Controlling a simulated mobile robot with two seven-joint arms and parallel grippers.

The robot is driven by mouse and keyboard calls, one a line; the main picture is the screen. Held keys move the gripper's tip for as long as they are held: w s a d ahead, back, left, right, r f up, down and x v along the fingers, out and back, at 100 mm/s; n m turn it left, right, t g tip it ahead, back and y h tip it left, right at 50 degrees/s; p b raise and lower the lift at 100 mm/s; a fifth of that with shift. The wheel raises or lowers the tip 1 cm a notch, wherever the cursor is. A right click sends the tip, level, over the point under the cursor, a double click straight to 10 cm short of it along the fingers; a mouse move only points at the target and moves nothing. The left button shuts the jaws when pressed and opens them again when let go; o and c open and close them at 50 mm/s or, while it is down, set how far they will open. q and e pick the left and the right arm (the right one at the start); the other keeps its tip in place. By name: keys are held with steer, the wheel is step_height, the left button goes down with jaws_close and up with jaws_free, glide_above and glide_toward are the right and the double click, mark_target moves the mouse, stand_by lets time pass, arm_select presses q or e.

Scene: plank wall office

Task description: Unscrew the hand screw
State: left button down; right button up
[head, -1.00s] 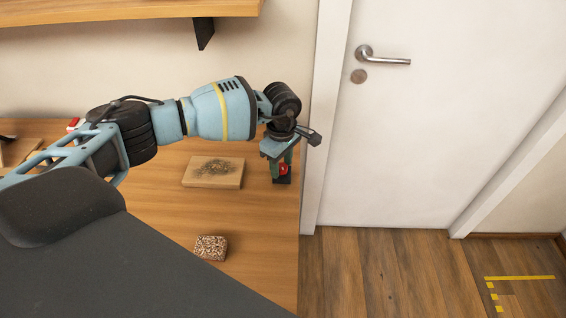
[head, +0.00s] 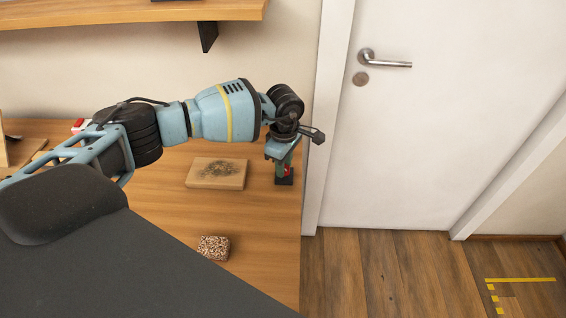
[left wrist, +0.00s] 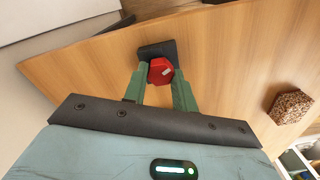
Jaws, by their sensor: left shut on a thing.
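The hand screw shows in the left wrist view as a red knob (left wrist: 161,71) on a dark block (left wrist: 157,50) on the wooden table. My left gripper (left wrist: 160,80) points down at it, with its two green fingers on either side of the red knob, shut on it. In the head view, my left gripper (head: 283,160) is at the table's right end, near the door. There the dark block (head: 284,181) shows below the fingers, and only a sliver of red shows between them. My right gripper is in neither view.
A wooden board with a dark scorched patch (head: 217,173) lies left of the gripper. A speckled brown block (head: 213,248) sits nearer the front. The table (head: 265,215) ends just right of the screw, beside the white door (head: 430,150). A shelf (head: 120,12) hangs above.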

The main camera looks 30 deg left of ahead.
arm_select(q)
steer(key=shift+n+p, duration=0.4)
steer(key=shift+n, duration=1.1)
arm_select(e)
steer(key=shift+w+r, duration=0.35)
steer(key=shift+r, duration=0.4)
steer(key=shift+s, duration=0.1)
arm_select(q)
steer(key=shift+s+r+n+p, duration=0.1)
steer(key=shift+n+p, duration=0.3)
steer(key=shift+n, duration=0.5)
steer(key=shift+n+p, duration=0.35)
steer(key=shift+n, duration=0.85)
steer(key=shift+f+n, duration=0.2)
steer(key=shift+n, duration=0.2)
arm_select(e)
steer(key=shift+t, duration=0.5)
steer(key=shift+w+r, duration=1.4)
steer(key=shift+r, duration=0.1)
